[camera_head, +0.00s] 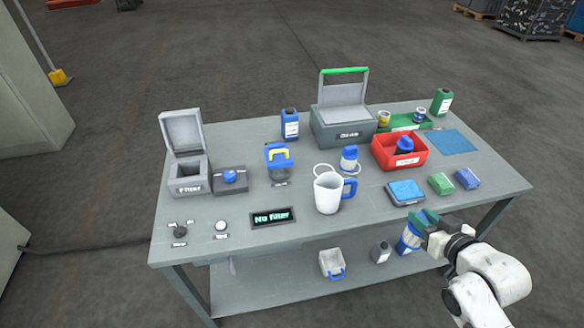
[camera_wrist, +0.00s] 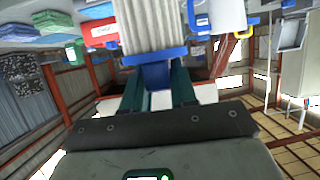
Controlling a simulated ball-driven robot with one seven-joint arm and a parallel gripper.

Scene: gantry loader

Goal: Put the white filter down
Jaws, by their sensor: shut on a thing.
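My gripper (camera_head: 424,219) is at the front right edge of the table (camera_head: 375,225), with its green fingers shut on a white filter (camera_head: 411,236). The filter hangs tilted beside the table edge, in the air. Another blue-capped white filter (camera_head: 349,157) stands at mid-table. A blue-capped thing (camera_head: 404,145) sits in the red bin (camera_head: 417,160). The grey filter box (camera_head: 187,188) at left has its lid open.
A display (camera_head: 272,217) reads "No filter". The blue mat (camera_head: 452,140) at right is bare.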

